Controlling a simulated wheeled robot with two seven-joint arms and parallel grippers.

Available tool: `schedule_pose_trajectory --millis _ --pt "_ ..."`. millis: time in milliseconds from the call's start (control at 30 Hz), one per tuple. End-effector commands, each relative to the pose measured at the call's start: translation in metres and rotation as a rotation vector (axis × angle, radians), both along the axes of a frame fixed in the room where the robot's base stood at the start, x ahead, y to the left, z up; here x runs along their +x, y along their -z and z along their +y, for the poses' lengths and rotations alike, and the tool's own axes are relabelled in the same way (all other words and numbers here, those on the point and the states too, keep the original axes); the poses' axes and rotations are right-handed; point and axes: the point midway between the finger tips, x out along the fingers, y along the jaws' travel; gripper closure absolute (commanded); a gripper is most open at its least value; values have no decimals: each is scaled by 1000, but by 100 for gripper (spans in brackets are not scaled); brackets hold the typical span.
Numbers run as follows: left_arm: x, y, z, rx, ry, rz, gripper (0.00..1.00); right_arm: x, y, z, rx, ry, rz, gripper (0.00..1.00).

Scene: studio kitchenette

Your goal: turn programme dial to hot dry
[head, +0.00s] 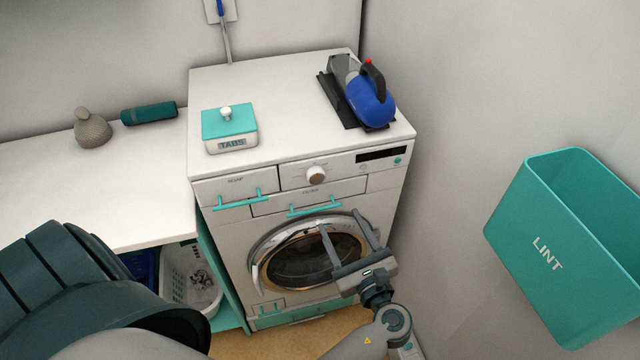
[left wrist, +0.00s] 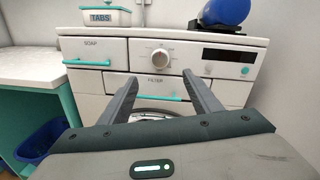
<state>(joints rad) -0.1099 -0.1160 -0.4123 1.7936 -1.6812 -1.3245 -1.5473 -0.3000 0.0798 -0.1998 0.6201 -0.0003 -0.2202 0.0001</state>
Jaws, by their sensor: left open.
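The programme dial (head: 316,175) is a round white knob on the front panel of the white washer-dryer (head: 225,240). It also shows in the left wrist view (left wrist: 161,57), just above and beyond the fingertips. Its pointer and programme marks are too small to read. My left gripper (head: 340,221) is open and empty, its fingers pointing up and toward the machine front, in front of the round door. In the left wrist view the two spread fingers (left wrist: 160,76) sit below the dial, apart from it. My right gripper is not in view.
A soap drawer (head: 235,185) and a filter flap (head: 310,194) with teal handles are near the dial. A dark display (head: 381,153) is right of it. A teal lint bin (head: 545,255) hangs on the right wall.

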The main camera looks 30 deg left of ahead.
Motion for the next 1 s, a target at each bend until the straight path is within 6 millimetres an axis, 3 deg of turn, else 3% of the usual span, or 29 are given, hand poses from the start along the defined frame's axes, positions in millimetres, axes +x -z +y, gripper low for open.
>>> schedule_pose_trajectory --millis 700,1000 --pt "73 1 100 1 0 -2 42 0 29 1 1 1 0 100" --pt "86 0 119 -1 2 -2 42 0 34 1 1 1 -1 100"
